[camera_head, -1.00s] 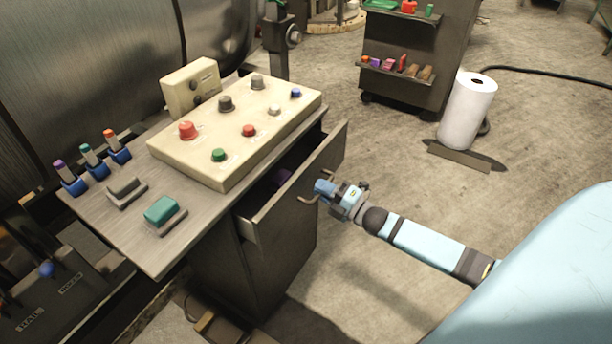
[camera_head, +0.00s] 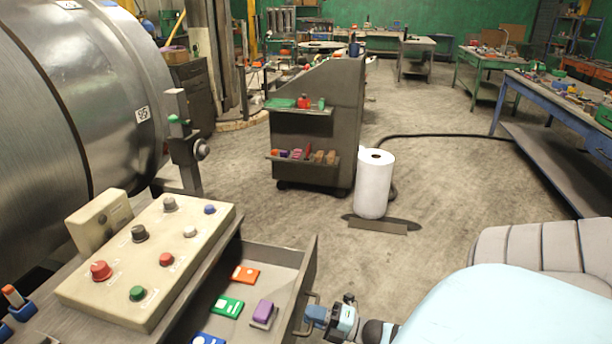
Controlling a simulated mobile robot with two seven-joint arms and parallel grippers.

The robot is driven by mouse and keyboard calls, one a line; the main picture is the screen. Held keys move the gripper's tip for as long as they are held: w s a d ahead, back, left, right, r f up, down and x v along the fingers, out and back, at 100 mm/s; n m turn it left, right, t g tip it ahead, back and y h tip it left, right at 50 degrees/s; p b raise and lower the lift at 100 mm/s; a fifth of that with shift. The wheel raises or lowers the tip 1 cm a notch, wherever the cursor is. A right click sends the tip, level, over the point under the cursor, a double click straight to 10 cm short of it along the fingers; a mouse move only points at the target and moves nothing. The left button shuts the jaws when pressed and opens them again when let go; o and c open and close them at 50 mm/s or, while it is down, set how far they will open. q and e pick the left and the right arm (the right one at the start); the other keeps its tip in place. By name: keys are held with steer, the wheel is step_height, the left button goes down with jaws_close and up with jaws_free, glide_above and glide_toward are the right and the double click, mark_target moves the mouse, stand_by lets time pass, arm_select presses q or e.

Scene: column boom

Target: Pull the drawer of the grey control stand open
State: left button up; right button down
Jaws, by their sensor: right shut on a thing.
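The grey control stand (camera_head: 52,322) is at the lower left, with a cream button panel (camera_head: 150,255) on top. Its drawer (camera_head: 284,258) is pulled well out to the right, and its inside shows. In the drawer lie an orange item (camera_head: 245,274), a green item (camera_head: 227,306), a purple item (camera_head: 263,312) and a blue item (camera_head: 208,339). My right gripper (camera_head: 316,317) is at the bow handle (camera_head: 309,301) on the outer face of the drawer front, shut on it. My left gripper is out of view.
A dark tool cart (camera_head: 312,135) and a white paper roll (camera_head: 374,184) stand beyond the drawer. A black hose (camera_head: 430,136) lies on the floor. A blue workbench (camera_head: 560,112) is at the right.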

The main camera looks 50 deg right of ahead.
steer(key=c, duration=1.2)
jaws_free()
steer(key=v, duration=1.3)
steer(key=shift+s+d, duration=0.2)
steer(key=shift+s, duration=0.15)
